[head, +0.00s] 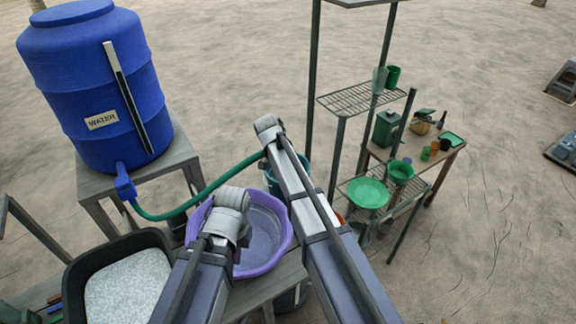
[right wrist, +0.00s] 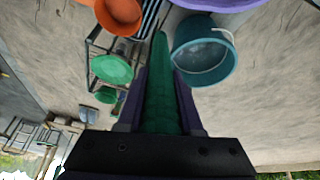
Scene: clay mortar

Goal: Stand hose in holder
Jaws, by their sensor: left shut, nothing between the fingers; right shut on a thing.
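The green hose (head: 203,195) runs from the tap of the blue water barrel (head: 90,85) over the rim of the purple basin (head: 284,240) and behind my right arm. In the right wrist view, my right gripper (right wrist: 160,95) is shut on the hose (right wrist: 160,65), whose free end points away from the gripper. The right fingers are hidden behind the arm in the head view. My left gripper (head: 232,200) is over the purple basin, shut and empty; its fingertips are hard to make out. I cannot pick out the holder with certainty.
A teal bucket (right wrist: 203,50) stands beside the hose end in the right wrist view. A black tray (head: 78,274) of pale material is at the lower left. A wire shelf (head: 352,98) and a wooden table (head: 440,160) with green vessels stand at right. Open sandy ground lies beyond.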

